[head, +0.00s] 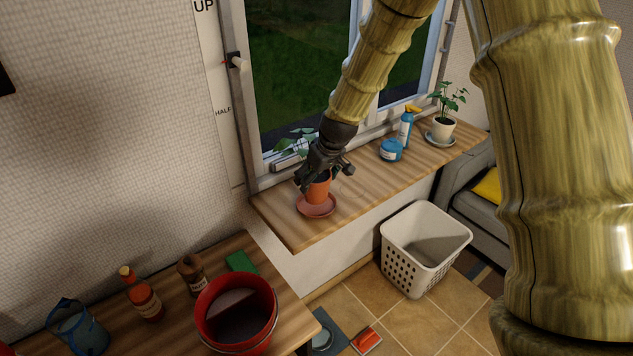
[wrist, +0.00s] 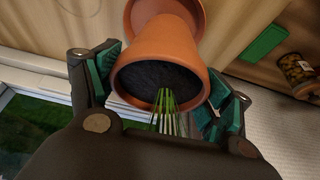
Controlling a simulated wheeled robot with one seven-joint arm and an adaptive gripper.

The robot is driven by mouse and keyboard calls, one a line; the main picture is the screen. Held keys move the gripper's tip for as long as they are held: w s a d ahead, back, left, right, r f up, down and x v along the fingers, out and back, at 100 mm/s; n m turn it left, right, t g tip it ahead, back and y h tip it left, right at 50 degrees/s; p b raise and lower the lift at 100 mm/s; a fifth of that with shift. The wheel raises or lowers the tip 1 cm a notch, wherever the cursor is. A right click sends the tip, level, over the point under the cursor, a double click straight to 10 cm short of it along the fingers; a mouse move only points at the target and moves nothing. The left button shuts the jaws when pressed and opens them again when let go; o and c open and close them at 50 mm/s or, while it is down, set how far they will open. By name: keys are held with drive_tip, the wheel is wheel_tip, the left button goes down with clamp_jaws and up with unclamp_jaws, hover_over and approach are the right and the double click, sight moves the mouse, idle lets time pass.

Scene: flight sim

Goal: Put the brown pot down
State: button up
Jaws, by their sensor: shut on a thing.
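The brown pot (head: 319,190) is terracotta and holds a leafy green plant (head: 291,143). It is over a reddish-brown saucer (head: 316,206) near the left end of the wooden windowsill. My gripper (head: 326,172) is shut on the pot from above and partly hides it. In the wrist view the pot (wrist: 160,55) sits between the two fingers, with dark soil and green stems showing. The saucer's rim (wrist: 190,10) shows just beyond the pot's base. I cannot tell whether the pot touches the saucer.
On the sill (head: 362,187) to the right are a blue tub (head: 391,150), a blue spray bottle (head: 405,130) and a white potted plant (head: 443,129). A white basket (head: 424,247) stands on the floor. A red bucket (head: 237,315) and bottles stand on the lower-left table.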

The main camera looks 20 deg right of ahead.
drive_tip(key=shift+w+d+p, duration=0.2)
drive_tip(key=shift+w+p, duration=0.1)
drive_tip(key=shift+w, duration=0.1)
drive_tip(key=shift+f+p, duration=0.7)
drive_tip(key=shift+f, duration=1.05)
drive_tip(key=shift+f, duration=0.1)
drive_tip(key=o, duration=1.4)
drive_tip(key=shift+o, duration=0.2)
drive_tip(key=shift+b+v, duration=1.55)
drive_tip(key=shift+v, duration=4.5)
